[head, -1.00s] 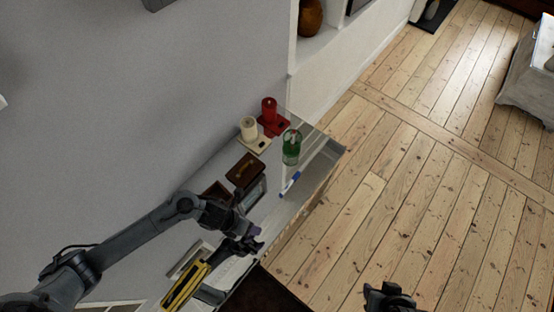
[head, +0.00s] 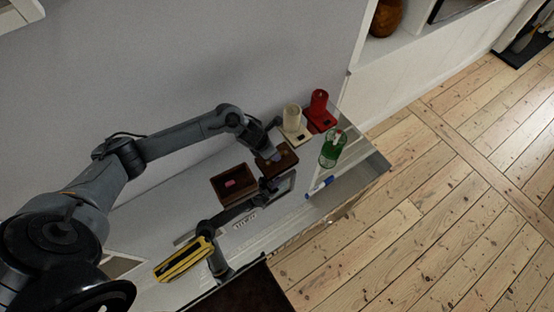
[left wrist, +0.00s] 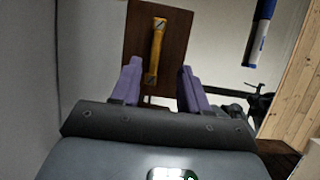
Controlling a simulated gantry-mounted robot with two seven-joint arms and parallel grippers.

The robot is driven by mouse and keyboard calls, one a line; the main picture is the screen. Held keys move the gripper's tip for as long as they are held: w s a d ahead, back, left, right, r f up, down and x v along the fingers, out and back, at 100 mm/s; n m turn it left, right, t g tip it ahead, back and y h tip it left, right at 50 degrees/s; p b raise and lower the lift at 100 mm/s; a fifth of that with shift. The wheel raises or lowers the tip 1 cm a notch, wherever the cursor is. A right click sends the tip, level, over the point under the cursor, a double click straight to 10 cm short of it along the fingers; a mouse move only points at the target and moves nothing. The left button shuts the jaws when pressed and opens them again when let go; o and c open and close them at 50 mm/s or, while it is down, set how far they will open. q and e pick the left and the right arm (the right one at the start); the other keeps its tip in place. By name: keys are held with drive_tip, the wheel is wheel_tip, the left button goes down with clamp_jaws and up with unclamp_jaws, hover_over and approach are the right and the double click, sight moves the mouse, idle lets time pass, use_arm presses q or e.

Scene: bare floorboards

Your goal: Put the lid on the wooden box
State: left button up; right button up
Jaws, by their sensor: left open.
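The wooden box (head: 228,192) is dark brown and open-topped on the shelf in the head view, with a small pink thing inside. Its lid (head: 289,163) lies to the right of the box, flat and apart from it. The lid (left wrist: 176,42) also shows in the left wrist view, dark brown with a light wooden bar handle (left wrist: 157,48). My left gripper (left wrist: 160,70) is open and empty, its purple fingertips on either side of the handle's near end. In the head view the left gripper (head: 275,154) is over the lid. My right gripper is not in view.
A blue marker (head: 319,186) lies nearby. A dark jointed object (head: 237,213) and a yellow-black object (head: 184,262) are in front of the box.

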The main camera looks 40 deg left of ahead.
use_arm(q)
drive_tip(key=shift+a+x, duration=0.15)
drive_tip(key=shift+x, duration=1.2)
drive_tip(key=shift+a+x, duration=0.15)
drive_tip(key=shift+x, duration=1.2)
drive_tip(key=shift+a, duration=0.1)
drive_tip(key=shift+c, duration=0.2)
clamp_jaws()
drive_tip(key=shift+r, duration=0.1)
